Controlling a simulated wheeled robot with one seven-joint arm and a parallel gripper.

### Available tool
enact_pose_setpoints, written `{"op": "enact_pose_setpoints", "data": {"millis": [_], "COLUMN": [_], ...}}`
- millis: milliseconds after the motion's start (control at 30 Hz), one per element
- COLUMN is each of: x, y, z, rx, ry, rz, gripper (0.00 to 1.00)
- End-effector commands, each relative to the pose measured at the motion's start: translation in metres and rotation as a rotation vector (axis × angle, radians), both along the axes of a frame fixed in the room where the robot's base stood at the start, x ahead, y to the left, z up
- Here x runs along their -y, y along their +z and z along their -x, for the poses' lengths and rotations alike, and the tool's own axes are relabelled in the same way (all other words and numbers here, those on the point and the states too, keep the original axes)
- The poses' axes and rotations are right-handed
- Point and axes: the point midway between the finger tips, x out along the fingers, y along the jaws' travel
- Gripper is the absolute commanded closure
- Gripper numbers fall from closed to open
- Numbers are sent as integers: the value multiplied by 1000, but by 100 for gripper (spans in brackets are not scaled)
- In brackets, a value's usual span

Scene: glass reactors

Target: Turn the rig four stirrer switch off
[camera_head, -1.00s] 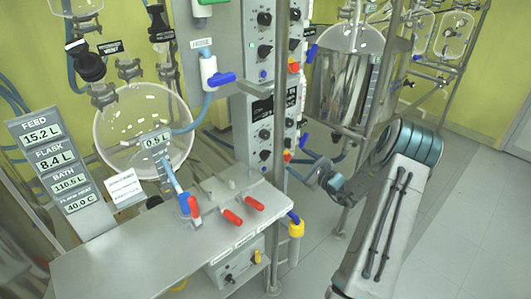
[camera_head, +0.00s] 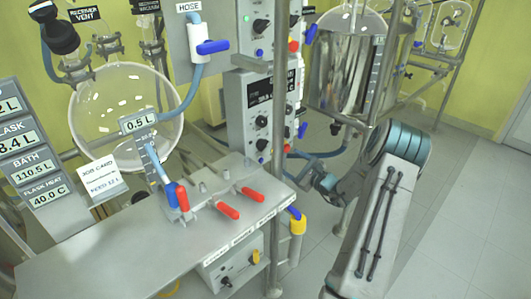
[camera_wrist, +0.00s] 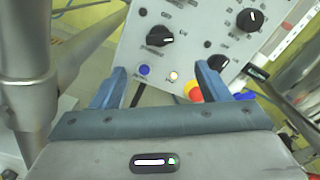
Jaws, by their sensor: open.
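In the wrist view, my gripper (camera_wrist: 160,71) is open and empty, with two blue fingers pointing at a grey control panel (camera_wrist: 205,42). The panel has a black knob with a white pointer line (camera_wrist: 160,36) and another black knob (camera_wrist: 250,20) at upper right. A blue button (camera_wrist: 144,70) and a lit pale lamp (camera_wrist: 174,76) show between the fingertips. The labels are too small to read, so I cannot tell which knob is the stirrer switch or which rig this is. In the head view, my gripper is not clearly visible beside the control box (camera_head: 262,105).
In the wrist view, a red and yellow button (camera_wrist: 194,91) sits near the right finger, and a metal post (camera_wrist: 28,70) stands close at left. In the head view, a bench (camera_head: 120,250) with red-handled valves (camera_head: 228,211), a glass flask (camera_head: 110,105) and a steel-framed vessel (camera_head: 345,60) surround the arm.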

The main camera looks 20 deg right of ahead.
Motion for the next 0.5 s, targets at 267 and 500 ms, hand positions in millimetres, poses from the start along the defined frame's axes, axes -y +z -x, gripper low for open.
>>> {"op": "enact_pose_setpoints", "data": {"millis": [267,500], "x": [-16,-34], "y": [0,0], "z": [-39,-88], "rx": [1,3], "ry": [5,6], "rz": [0,0], "gripper": [31,31]}}
